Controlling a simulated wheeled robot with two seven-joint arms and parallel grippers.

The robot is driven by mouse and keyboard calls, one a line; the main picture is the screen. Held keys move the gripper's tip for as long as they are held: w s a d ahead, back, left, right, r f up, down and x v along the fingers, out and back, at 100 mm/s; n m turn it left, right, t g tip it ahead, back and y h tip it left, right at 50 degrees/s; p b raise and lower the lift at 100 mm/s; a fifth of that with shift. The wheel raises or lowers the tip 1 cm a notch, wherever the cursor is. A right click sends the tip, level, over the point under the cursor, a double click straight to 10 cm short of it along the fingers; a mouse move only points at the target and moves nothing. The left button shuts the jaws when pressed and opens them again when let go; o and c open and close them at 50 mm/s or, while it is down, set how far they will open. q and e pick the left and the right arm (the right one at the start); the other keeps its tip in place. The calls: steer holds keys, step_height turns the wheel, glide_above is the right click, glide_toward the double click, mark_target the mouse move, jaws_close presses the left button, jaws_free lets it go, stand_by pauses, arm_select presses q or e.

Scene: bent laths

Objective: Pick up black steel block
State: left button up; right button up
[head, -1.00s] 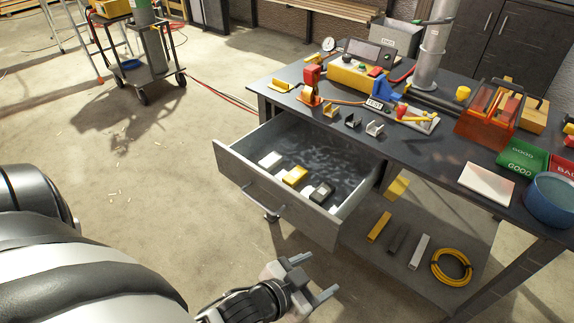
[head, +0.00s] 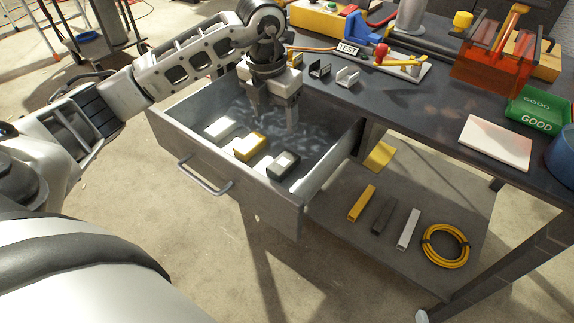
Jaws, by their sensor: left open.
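The black steel block (head: 283,165) lies in the open drawer (head: 217,175), at the right end of a short row with a white block (head: 220,128) and a yellow block (head: 250,146). Its top shows a pale patch. My left gripper (head: 273,118) points down over the back part of the drawer, behind and a little above the blocks in the picture. Its fingers are apart with nothing between them. It does not appear to touch the black block; its exact height is hard to tell. My right gripper is out of view.
The drawer's walls and handle (head: 204,180) stand around the blocks. The dark bench top (head: 420,115) carries clips, a red-orange caddy (head: 497,60) and a white pad (head: 496,142). A lower shelf (head: 345,228) holds bars and a yellow cable coil (head: 445,245).

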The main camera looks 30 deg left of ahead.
arm_select(q)
glide_above(283, 162)
steer(key=s, duration=0.1)
step_height(283, 162, down, 9)
steer(key=shift+a+f, duration=0.1)
steer(key=shift+a, duration=0.05)
steer(key=shift+w+f+b, duration=0.1)
steer(key=shift+w+f, duration=0.05)
steer(key=shift+f, duration=0.75)
steer(key=shift+w+f+b, duration=0.15)
steer(key=shift+w+f, duration=0.05)
steer(key=shift+f, duration=0.7)
steer(key=shift+w+f+b, duration=0.1)
steer(key=shift+w+f, duration=0.05)
steer(key=shift+f, duration=0.75)
steer(key=shift+f, duration=0.2)
steer(key=c, duration=1.2)
